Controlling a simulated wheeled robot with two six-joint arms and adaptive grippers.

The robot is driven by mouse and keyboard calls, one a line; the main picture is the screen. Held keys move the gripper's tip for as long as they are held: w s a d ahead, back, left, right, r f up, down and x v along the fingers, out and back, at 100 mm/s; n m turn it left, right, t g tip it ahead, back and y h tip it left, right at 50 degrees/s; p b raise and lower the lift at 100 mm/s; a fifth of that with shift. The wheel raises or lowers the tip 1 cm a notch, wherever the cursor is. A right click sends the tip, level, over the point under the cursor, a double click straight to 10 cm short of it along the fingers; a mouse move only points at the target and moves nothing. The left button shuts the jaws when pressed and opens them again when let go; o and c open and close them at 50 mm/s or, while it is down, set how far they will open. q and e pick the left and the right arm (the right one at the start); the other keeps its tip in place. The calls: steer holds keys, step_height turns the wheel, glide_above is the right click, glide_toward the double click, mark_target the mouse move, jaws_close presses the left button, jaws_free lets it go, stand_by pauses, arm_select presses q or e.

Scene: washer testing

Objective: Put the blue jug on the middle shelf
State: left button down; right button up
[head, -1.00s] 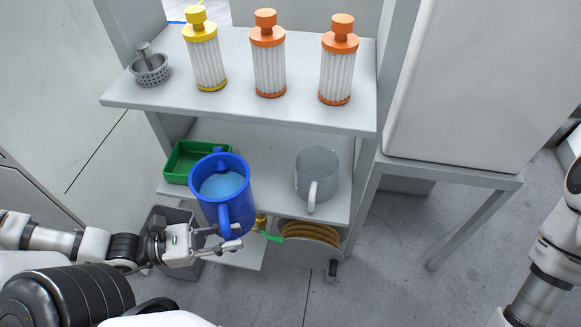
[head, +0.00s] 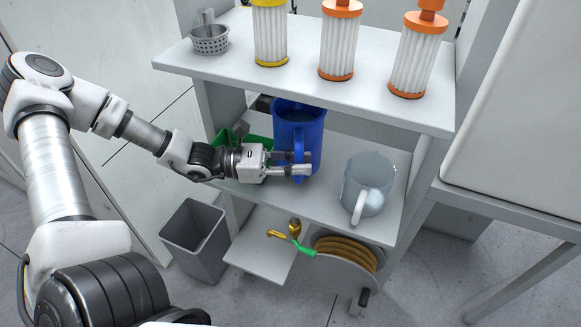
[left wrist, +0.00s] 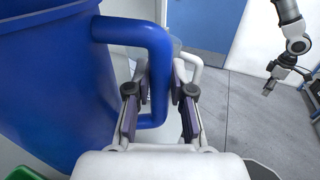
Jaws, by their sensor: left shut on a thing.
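The blue jug (head: 299,133) is upright over the left-middle part of the middle shelf (head: 318,190), below the top shelf. I cannot tell whether its base touches the shelf; the gripper hides part of it. My left gripper (head: 300,170) is shut on the jug's handle, on the jug's front side. In the left wrist view, the jug (left wrist: 50,85) fills the left side and its handle passes between the fingers (left wrist: 158,105). My right gripper (left wrist: 268,87) shows small at the upper right there, away from the shelves; its jaws are too small to read.
A grey mug (head: 368,182) stands on the middle shelf to the right. A green tray (head: 225,140) is behind the gripper on the left. Filters and a strainer basket (head: 209,39) stand on the top shelf (head: 290,74). A hose reel (head: 345,254) and grey bin (head: 196,240) are below.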

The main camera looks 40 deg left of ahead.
arm_select(q)
steer(key=shift+w+f, duration=0.2)
steer(key=shift+f, duration=0.1)
step_height(320, 180, down, 2)
steer(key=shift+d+f+b, duration=0.1)
steer(key=shift+f+b, duration=0.1)
steer(key=shift+b, duration=0.25)
steer(key=shift+w+f, duration=0.1)
steer(key=shift+f, duration=0.1)
steer(key=shift+f, duration=0.1)
steer(key=c, duration=1)
jaws_free()
steer(key=shift+s, duration=0.2)
